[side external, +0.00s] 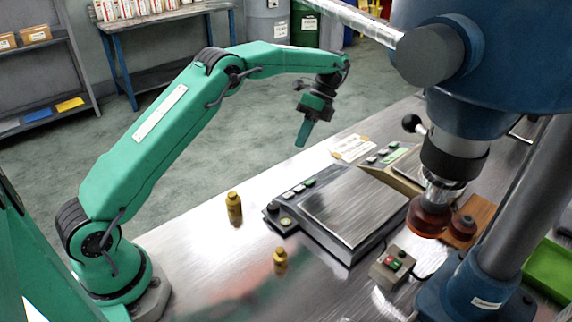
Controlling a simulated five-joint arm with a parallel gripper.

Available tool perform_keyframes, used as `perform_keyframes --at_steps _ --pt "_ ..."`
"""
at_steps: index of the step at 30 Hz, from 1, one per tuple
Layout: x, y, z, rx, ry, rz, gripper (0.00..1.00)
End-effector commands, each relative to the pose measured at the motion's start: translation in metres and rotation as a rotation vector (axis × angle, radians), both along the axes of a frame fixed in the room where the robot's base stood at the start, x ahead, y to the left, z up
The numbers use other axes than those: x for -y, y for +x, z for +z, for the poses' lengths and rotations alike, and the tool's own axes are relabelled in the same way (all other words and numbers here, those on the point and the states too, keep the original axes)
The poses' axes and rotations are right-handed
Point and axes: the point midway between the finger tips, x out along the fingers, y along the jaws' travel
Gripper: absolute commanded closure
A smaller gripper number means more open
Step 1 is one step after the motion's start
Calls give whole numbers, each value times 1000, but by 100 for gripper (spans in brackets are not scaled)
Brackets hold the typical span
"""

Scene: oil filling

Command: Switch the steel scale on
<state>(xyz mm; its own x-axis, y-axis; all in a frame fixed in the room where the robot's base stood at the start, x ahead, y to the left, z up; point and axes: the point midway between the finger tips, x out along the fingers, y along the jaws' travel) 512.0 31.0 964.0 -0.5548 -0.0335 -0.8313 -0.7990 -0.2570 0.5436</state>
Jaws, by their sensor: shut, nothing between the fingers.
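The steel scale (352,207) stands on the metal bench, with a flat brushed steel plate on a dark body. A row of small keys, one of them green, runs along its left edge, and a round yellowish button (286,222) sits at its near left corner. I cannot read any display or tell whether it is on. My gripper (302,134) points down with its fingers shut and empty. It hangs in the air above and behind the scale's key side in the picture, apart from it.
Two small brass-coloured bottles (234,208) (280,262) stand left of the scale. A second, beige scale (400,168) is behind it. A blue press (455,130) and a small red-and-green switch box (392,267) are at right. The bench's left part is mostly clear.

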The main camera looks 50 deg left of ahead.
Motion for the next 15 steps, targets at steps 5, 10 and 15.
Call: perform_keyframes --at_steps 5,10,15 --pt "4 0 -12 -3 3 -3 100" --pt "9 0 -27 -3 8 -5 100" --pt "16 0 -44 -2 14 -9 100"
